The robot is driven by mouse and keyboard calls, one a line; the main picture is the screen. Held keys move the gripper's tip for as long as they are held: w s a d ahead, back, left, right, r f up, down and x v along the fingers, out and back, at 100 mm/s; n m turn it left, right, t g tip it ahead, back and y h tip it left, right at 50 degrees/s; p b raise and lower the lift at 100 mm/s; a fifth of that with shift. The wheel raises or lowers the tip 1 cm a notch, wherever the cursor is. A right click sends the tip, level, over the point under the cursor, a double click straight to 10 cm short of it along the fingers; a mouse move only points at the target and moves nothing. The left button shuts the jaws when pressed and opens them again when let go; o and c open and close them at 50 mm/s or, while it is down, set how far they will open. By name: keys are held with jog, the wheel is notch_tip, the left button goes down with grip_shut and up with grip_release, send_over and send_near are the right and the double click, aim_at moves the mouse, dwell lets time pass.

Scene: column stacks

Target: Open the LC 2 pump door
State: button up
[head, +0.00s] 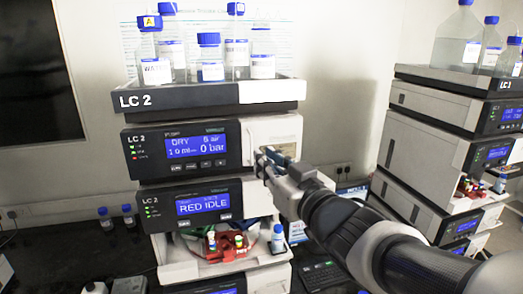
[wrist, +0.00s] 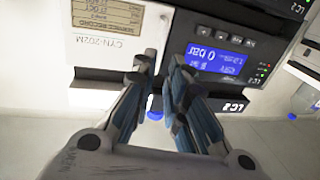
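The LC 2 pump module (head: 180,148) is the upper unit under the bottle tray, with a display reading 0 bar. Its door is the pale panel (head: 272,130) on the right of the display, and it looks shut. The door also shows in the wrist view, upside down, with a printed label (wrist: 108,18). My gripper (head: 264,158) is at the door's lower part, near the display side. In the wrist view the gripper's fingertips (wrist: 163,60) are apart with a narrow gap, at the door edge beside the display. Whether they touch the door is unclear.
Bottles with blue caps stand in the LC 2 tray (head: 205,96) above. The LC 1 stack (head: 425,150) stands at right, behind my arm.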

aim_at(252, 149)
jog(key=x, duration=0.8)
grip_shut()
dwell(0.6)
